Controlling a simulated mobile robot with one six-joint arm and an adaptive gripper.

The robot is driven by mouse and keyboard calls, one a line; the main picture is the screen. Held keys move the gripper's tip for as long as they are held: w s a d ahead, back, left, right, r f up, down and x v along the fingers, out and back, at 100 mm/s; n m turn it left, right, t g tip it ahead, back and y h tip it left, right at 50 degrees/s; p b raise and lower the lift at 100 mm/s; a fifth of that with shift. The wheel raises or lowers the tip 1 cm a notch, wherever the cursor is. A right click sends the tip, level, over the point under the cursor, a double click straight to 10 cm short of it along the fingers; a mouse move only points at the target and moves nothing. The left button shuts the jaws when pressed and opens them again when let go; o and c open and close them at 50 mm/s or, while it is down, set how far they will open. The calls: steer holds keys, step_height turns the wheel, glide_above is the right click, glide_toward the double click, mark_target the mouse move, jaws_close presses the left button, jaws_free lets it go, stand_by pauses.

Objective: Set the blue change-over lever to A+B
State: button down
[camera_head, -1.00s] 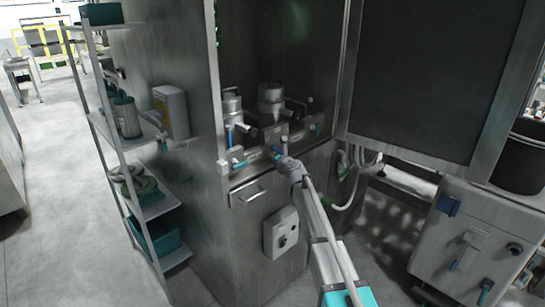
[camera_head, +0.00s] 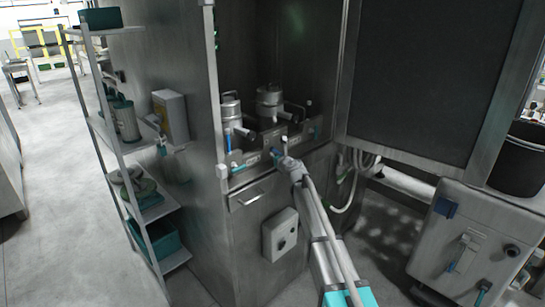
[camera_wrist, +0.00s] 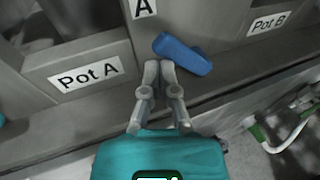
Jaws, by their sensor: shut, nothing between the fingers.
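The blue change-over lever (camera_wrist: 183,54) shows in the wrist view, just beyond my fingertips, between the "Pot A" label (camera_wrist: 90,76) and the "Pot B" label (camera_wrist: 269,23). It lies slanted, its upper-left end near a label with the letter A (camera_wrist: 143,8). My gripper (camera_wrist: 159,66) is shut and empty, its fingertips close to the lever's left part; I cannot tell whether they touch it. In the head view my gripper (camera_head: 283,160) is at the cabinet's front panel, and the lever (camera_head: 284,139) shows only as a small blue spot there.
Two metal pots (camera_head: 270,101) stand inside the open steel cabinet. A drawer handle (camera_head: 251,197) and a grey switch box (camera_head: 280,235) are below. A shelf rack (camera_head: 151,198) stands at left, a large dark door panel (camera_head: 425,80) at right.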

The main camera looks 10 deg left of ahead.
steer(key=shift+w+d+r+p, duration=0.3)
steer(key=shift+w+r+p, duration=0.1)
steer(key=shift+r+p, duration=0.15)
steer(key=shift+w+d+r+p, duration=0.3)
steer(key=shift+w+r+p, duration=0.1)
steer(key=shift+r, duration=0.1)
stand_by(1.3)
steer(key=shift+w+d+r+p, duration=0.4)
steer(key=shift+w+d, duration=0.2)
steer(key=shift+w, duration=0.15)
stand_by(1.7)
steer(key=shift+s+a, duration=0.1)
steer(key=shift+s, duration=0.05)
steer(key=shift+s+a, duration=0.45)
steer(key=shift+s, duration=0.15)
stand_by(0.4)
steer(key=p+v, duration=0.1)
steer(key=v, duration=0.9)
stand_by(0.5)
